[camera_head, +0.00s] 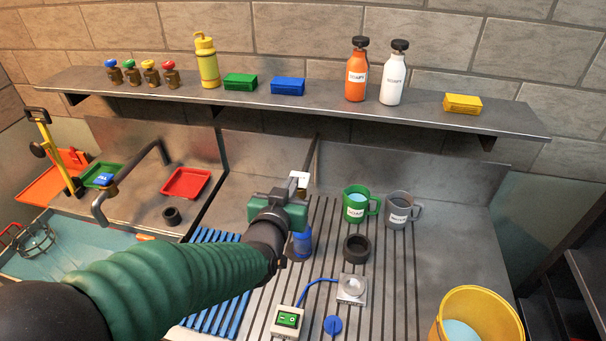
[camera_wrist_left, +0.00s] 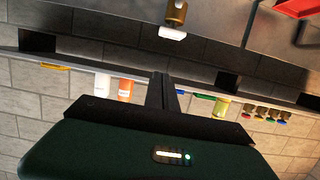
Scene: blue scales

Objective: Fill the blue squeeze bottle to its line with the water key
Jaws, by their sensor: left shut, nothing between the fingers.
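The blue squeeze bottle (camera_head: 301,245) stands on the slatted drainer, partly hidden behind my left wrist; its line and water level cannot be made out. The water key appears to be the white lever (camera_head: 300,177) on a small brass tap, just above and beyond my left gripper. The lever also shows at the top of the left wrist view (camera_wrist_left: 172,33), below the brass body (camera_wrist_left: 176,12). My left gripper (camera_head: 291,192) is shut and empty, close to the lever; contact cannot be told. Its dark fingers (camera_wrist_left: 162,93) show in the wrist view. My right gripper is not in view.
A green mug (camera_head: 356,203), grey mug (camera_head: 398,210) and black ring (camera_head: 356,248) stand right of the bottle. A scale pad (camera_head: 352,289), its green display box (camera_head: 288,319) and a blue cap (camera_head: 332,325) lie in front. A yellow bucket (camera_head: 481,303) stands at right.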

